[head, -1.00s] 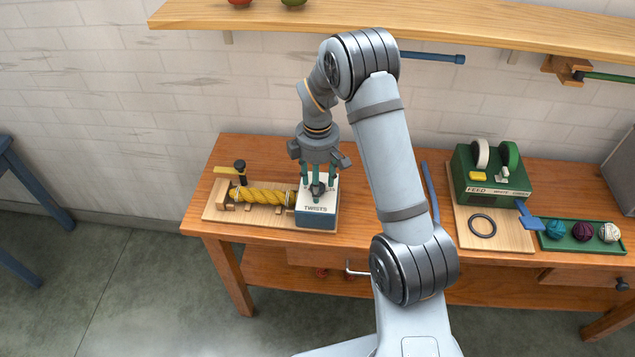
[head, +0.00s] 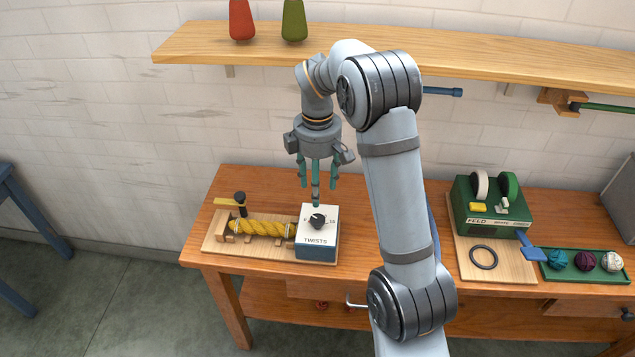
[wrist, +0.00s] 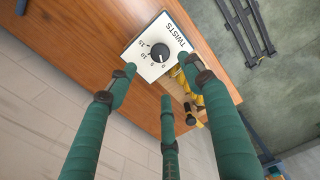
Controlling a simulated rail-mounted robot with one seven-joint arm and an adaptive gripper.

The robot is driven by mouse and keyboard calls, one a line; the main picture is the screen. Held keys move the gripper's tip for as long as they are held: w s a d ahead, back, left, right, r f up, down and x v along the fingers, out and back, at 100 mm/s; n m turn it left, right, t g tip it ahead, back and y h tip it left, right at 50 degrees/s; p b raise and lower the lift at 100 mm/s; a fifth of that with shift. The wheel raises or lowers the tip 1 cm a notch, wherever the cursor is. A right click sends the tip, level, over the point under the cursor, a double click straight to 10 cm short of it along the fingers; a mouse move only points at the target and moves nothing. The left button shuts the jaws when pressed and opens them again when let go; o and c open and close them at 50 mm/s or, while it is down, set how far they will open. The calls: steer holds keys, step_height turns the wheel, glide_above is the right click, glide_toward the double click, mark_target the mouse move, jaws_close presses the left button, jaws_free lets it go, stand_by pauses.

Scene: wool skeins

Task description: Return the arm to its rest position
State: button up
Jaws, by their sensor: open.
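My gripper (head: 316,190) is open and empty, pointing down above the box labelled TWISTS (head: 316,246). A gap shows between its green fingers and the black dial (head: 317,221) on the box's white top. In the wrist view the green fingers (wrist: 160,100) are spread apart, with the dial (wrist: 160,53) beyond them. My arm reaches up from the lower right and bends over above the table. A yellow twisted skein (head: 260,228) lies in a wooden holder left of the box, partly hidden by a finger in the wrist view.
A wall shelf (head: 400,55) with red and green cones runs behind my arm. Right of my arm stand a green FEED device (head: 490,207) on a board and a green tray (head: 583,277) with several wool balls. The air left of my gripper is clear.

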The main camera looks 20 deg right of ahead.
mark_target(317, 219)
steer(key=shift+r, duration=0.4)
step_height(317, 219, down, 12)
steer(key=shift+f, duration=0.1)
stand_by(0.6)
